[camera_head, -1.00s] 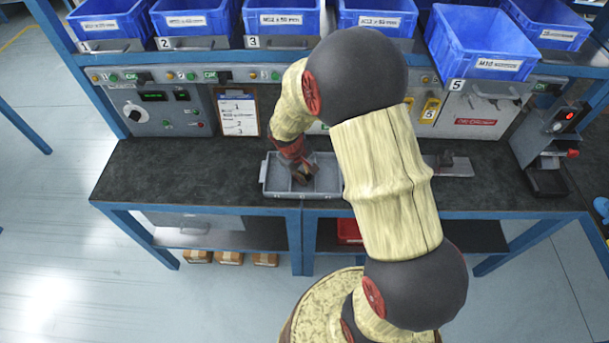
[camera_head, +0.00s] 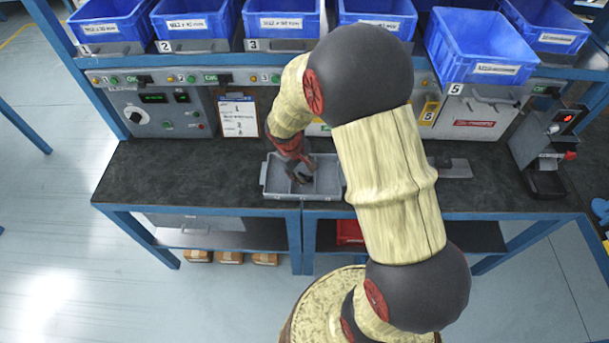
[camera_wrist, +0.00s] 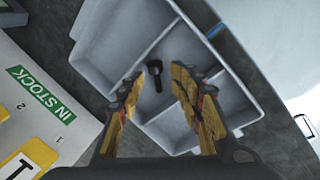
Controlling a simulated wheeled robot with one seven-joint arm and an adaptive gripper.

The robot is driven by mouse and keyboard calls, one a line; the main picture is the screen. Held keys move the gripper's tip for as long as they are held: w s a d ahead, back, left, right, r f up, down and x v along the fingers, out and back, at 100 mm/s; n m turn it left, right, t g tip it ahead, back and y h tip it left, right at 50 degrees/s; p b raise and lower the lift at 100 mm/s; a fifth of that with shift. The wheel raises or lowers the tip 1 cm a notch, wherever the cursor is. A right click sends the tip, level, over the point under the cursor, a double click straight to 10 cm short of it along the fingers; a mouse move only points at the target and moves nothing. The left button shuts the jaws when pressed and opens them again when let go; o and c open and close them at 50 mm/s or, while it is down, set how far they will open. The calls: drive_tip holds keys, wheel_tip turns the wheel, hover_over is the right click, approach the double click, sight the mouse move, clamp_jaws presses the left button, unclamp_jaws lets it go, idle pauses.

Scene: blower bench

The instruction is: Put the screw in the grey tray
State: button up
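The grey tray (camera_head: 275,178) sits on the dark bench top, and dividers split it into compartments. It also fills much of the wrist view (camera_wrist: 95,62). A dark screw (camera_wrist: 154,75) shows in the wrist view between my fingertips, with clear space on both sides. It appears within the tray's outline; whether it lies on the tray floor or is above it I cannot tell. My gripper (camera_wrist: 150,88) is open, its yellow-and-black fingers spread over the tray. In the head view my gripper (camera_head: 298,172) is low over the tray, and the screw cannot be made out.
Blue bins (camera_head: 480,45) line the shelf above the bench. A control panel (camera_head: 155,110) and a clipboard (camera_head: 238,115) stand behind the tray. A flat metal piece (camera_head: 455,167) lies to the right. The bench left of the tray is clear.

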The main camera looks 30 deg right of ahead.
drive_tip(key=s+a+r+t+p, duration=0.1)
drive_tip(key=s+a+r, duration=0.2)
drive_tip(key=r, duration=0.5)
drive_tip(key=s+a+r+m+t+y+p, duration=0.1)
drive_tip(key=s+a+r, duration=0.1)
drive_tip(key=r, duration=0.7)
drive_tip(key=s+a+r, duration=0.3)
drive_tip(key=r, duration=0.5)
drive_tip(key=s+a+r+t+y, duration=0.1)
drive_tip(key=s+a+r, duration=0.1)
drive_tip(key=s, duration=0.3)
drive_tip(key=s+a+r+m+t+y, duration=0.1)
drive_tip(key=s+a+r+t, duration=0.1)
drive_tip(key=s+r, duration=0.3)
drive_tip(key=shift+s+a+r, duration=0.2)
drive_tip(key=shift+s+a, duration=0.4)
drive_tip(key=shift+a, duration=0.05)
drive_tip(key=shift+c, duration=0.6)
